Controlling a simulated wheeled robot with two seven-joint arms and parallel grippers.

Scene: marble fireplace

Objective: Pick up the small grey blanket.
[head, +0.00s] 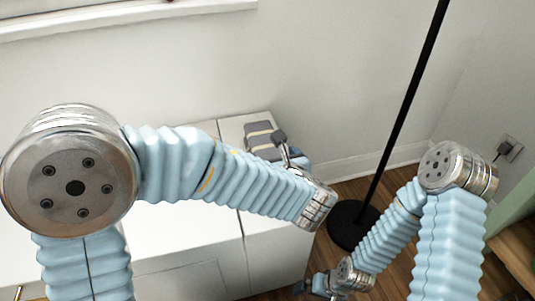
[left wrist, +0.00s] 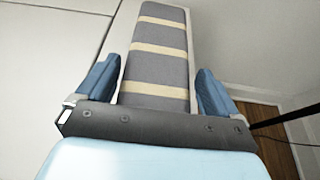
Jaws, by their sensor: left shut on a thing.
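The small grey blanket (head: 260,140) is a folded grey bundle with beige stripes, at the far right corner of the white cabinet top. In the left wrist view the blanket (left wrist: 160,68) runs lengthwise away from the palm. My left gripper (head: 284,150) is at the blanket's right side in the head view, partly hidden by its own arm. I cannot tell whether the blanket is clear of the cabinet. My right gripper (head: 314,286) is low at the bottom edge, its jaws unclear.
The white cabinet (head: 195,235) stands against the wall, its top otherwise bare where visible. A black floor lamp pole (head: 405,110) rises from a round base (head: 345,228) right of the cabinet. A wall outlet (head: 510,147) and a green edge (head: 520,195) are at the right.

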